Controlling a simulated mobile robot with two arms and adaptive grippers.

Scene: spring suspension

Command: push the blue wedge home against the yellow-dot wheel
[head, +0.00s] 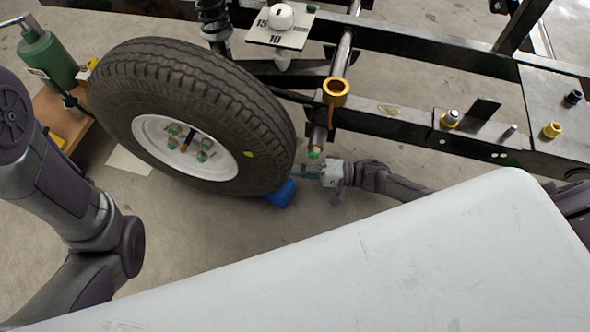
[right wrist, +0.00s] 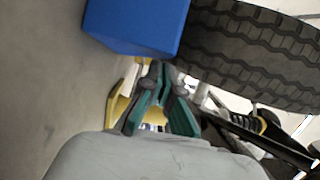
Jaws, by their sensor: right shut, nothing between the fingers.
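The wheel with the yellow dot (head: 248,154) has a black tyre (head: 190,85) and a white rim; its tread (right wrist: 245,50) fills the upper right of the right wrist view. The blue wedge (head: 280,194) is on the floor at the tyre's lower right edge, and its block face (right wrist: 140,22) shows at the top of the right wrist view. I cannot tell whether wedge and tyre touch. My right gripper (head: 297,172) is shut and empty close beside the wedge; its fingertips (right wrist: 160,72) lie near the wedge's edge, contact unclear. My left arm shows at the left, its gripper out of view.
A black chassis frame (head: 400,122) with a gold collar (head: 336,92) runs behind my right gripper. A large pale surface (head: 380,265) covers the lower right. Bare floor lies below the wheel.

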